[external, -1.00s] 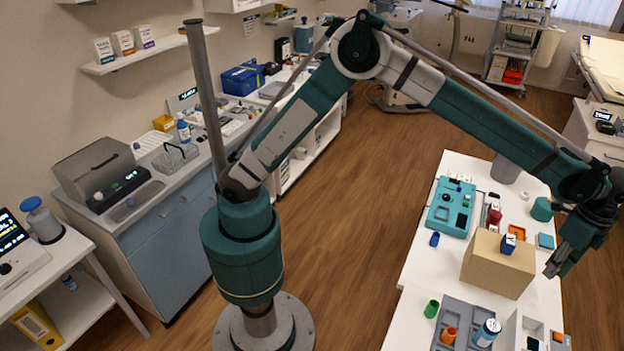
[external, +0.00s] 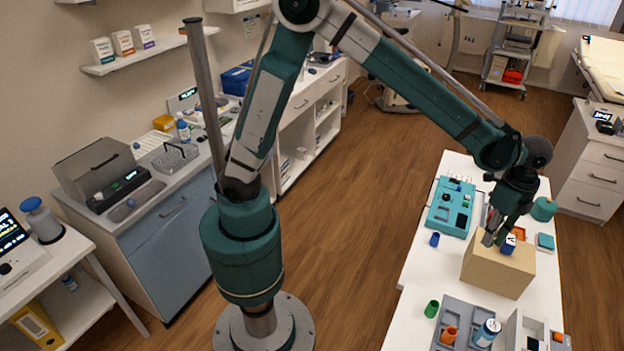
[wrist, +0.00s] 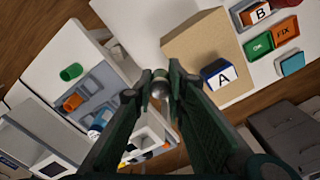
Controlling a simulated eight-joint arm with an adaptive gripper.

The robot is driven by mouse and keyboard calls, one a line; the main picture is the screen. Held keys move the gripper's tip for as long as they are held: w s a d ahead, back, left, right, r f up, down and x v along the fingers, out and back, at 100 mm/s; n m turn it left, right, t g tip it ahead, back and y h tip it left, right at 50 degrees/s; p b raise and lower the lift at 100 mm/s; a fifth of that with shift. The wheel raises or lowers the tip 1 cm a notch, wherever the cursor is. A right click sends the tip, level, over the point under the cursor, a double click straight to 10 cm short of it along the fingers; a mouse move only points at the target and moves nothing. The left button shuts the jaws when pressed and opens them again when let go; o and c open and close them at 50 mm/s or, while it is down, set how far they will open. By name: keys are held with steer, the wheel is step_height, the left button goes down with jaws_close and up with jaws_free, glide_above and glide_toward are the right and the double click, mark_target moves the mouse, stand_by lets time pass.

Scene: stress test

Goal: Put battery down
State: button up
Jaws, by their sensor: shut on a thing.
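My gripper (external: 494,240) is over the table near the brown cardboard box (external: 490,278). In the wrist view its fingertips (wrist: 162,82) are close together around a small, silvery rounded piece (wrist: 160,88), which looks like the end of the battery. The fingers hide most of it. In the external view I cannot make out the battery clearly. The tips overlap the left part of the box top in that view. I cannot tell their height above it. A blue block marked A (wrist: 218,75) sits on the box, beside the fingers.
A teal device tray (external: 450,210) lies behind the box. A grey tray (external: 455,318) with an orange cup (external: 449,335) and a blue-white container (external: 487,332) is in front.

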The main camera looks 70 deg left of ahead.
steer(key=s+a+f, duration=0.1)
steer(key=s+a, duration=0.9)
glide_above(425, 271)
step_height(425, 271, down, 11)
steer(key=shift+f, duration=0.1)
stand_by(0.4)
steer(key=shift+f+b, duration=0.3)
steer(key=shift+f, duration=2.85)
steer(key=shift+f, duration=1.85)
steer(key=shift+f+b, duration=0.25)
steer(key=shift+b, duration=0.25)
